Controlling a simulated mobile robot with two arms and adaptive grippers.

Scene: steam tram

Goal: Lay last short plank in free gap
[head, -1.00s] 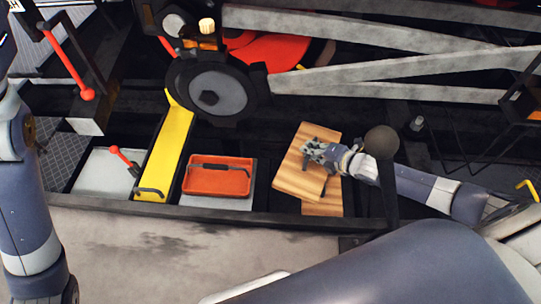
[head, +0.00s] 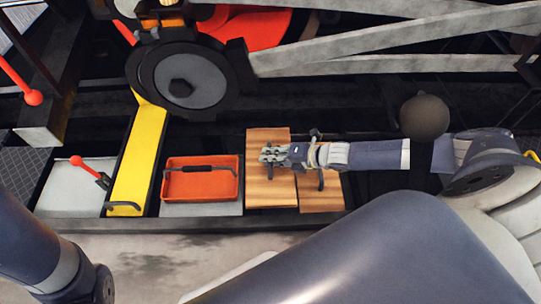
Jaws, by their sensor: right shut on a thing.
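The short wooden plank (head: 268,194) is in my right gripper (head: 268,157), which is shut on it near its upper middle. The plank stands square to the front edge, between the red tray and a second wooden plank (head: 320,197). Its right edge meets or slightly overlaps the second plank. I cannot tell whether it rests in the gap or hovers just above it. My right gripper and forearm hide part of both planks. Only part of my left arm shows at the lower left; its gripper is out of view.
A red tray (head: 200,183) with a dark handle sits left of the held plank. A dark round wheel (head: 183,82) and grey beams (head: 400,62) overhang behind. A dark ball knob (head: 424,117) stands near my right forearm.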

